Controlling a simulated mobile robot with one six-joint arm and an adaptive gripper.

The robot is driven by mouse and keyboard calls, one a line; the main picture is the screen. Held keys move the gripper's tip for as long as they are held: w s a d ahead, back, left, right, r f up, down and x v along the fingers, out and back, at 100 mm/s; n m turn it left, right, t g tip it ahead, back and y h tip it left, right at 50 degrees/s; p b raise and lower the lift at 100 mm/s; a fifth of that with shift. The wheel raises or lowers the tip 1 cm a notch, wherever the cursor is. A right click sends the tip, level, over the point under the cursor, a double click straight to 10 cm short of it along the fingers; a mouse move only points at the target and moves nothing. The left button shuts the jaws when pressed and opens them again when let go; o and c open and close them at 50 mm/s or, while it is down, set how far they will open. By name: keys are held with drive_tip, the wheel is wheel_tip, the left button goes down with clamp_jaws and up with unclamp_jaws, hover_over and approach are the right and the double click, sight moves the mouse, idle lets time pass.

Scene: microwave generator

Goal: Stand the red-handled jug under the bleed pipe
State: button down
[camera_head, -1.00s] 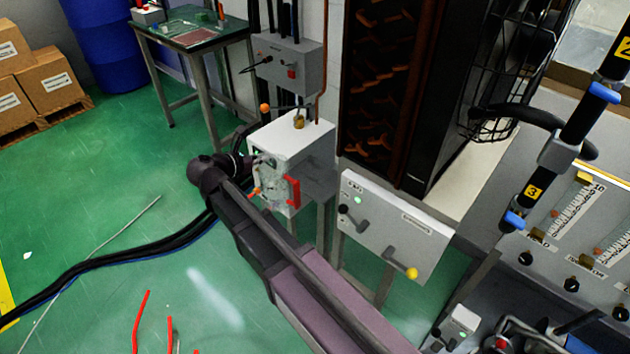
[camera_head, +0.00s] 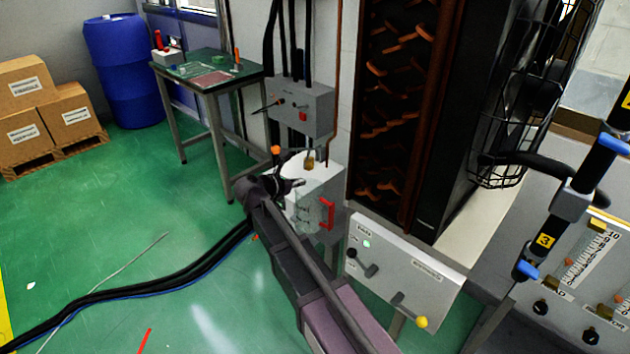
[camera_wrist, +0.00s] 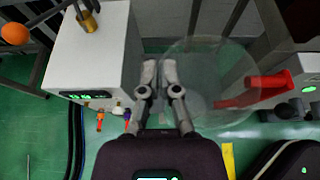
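The clear jug (camera_head: 308,210) with its red handle (camera_head: 327,214) shows in front of the white cabinet (camera_head: 322,180) in the head view. In the wrist view I look down on the round clear jug (camera_wrist: 205,98), its red handle pointing right. My gripper (camera_wrist: 160,68) has its two fingers close together at the jug's left wall, which appears pinched between them. The white cabinet (camera_wrist: 85,60) lies left of the fingers, with a gap to the jug. Small fittings with orange and blue ends (camera_wrist: 100,118) stick out of its side; I cannot tell which is the bleed pipe.
A brass fitting (camera_head: 310,160) and an orange knob (camera_head: 275,150) are on or by the cabinet top. A lever panel (camera_head: 405,268) stands close at the right. A green-topped table (camera_head: 210,75) is behind. Black hoses (camera_head: 130,283) cross the otherwise mostly open floor.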

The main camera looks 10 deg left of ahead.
drive_tip(key=w+d, duration=0.4)
drive_tip(key=w, duration=0.2)
drive_tip(key=shift+d, duration=0.25)
drive_tip(key=shift+f+b, duration=1.75)
drive_tip(key=c, duration=0.8)
unclamp_jaws()
drive_tip(key=p+v, duration=0.4)
drive_tip(key=v, duration=0.6)
drive_tip(key=shift+r, duration=0.15)
drive_tip(key=shift+p+v, duration=0.35)
drive_tip(key=shift+v, duration=0.6)
